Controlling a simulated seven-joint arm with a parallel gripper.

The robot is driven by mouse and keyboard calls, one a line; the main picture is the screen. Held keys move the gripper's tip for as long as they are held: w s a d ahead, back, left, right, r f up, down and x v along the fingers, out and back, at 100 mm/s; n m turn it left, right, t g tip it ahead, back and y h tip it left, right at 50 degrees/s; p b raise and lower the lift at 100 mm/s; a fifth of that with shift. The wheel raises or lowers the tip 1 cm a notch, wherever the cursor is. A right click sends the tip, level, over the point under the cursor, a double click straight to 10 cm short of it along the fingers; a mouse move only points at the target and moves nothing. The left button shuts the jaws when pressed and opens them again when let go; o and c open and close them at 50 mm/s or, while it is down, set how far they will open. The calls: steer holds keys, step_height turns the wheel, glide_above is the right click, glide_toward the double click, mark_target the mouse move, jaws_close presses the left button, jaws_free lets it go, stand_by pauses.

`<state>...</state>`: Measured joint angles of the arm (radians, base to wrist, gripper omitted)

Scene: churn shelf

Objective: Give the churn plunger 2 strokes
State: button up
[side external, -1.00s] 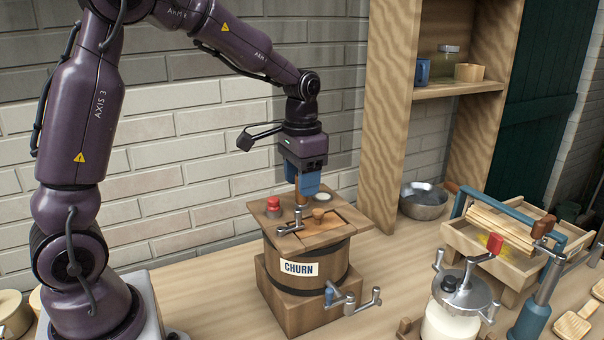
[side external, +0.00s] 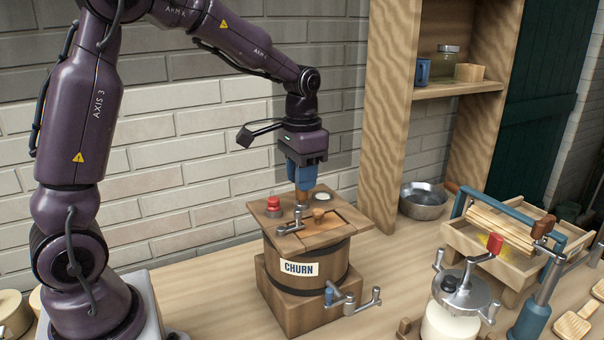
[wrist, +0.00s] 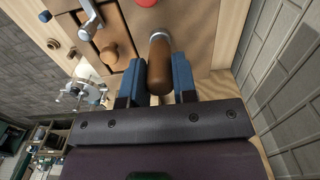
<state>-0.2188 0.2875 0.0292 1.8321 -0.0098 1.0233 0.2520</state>
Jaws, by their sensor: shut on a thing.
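The wooden churn (side external: 332,284) stands on a wooden block, with a CHURN label on its front and a square wooden top (side external: 274,223). The brown plunger handle (side external: 300,197) stands upright at the top's back part. My gripper (side external: 303,184) points down from above with its blue fingers around the handle's upper part. In the wrist view, the rounded brown handle (wrist: 159,52) sits between the two blue fingers of my gripper (wrist: 160,72). The plunger's lower part is hidden inside the churn.
On the churn top are a red button (side external: 273,203), a metal crank (side external: 290,219), a small wooden knob (side external: 319,213) and a pale disc (side external: 321,197). A shelf post (side external: 388,130) stands behind right; a milk jar (side external: 452,315) is at front right.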

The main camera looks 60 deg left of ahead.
steer(key=shift+r, duration=2.3)
steer(key=shift+f, duration=2.7)
steer(key=shift+r, duration=2.7)
steer(key=shift+f, duration=2.65)
steer(key=o, duration=1)
steer(key=shift+c, duration=0.2)
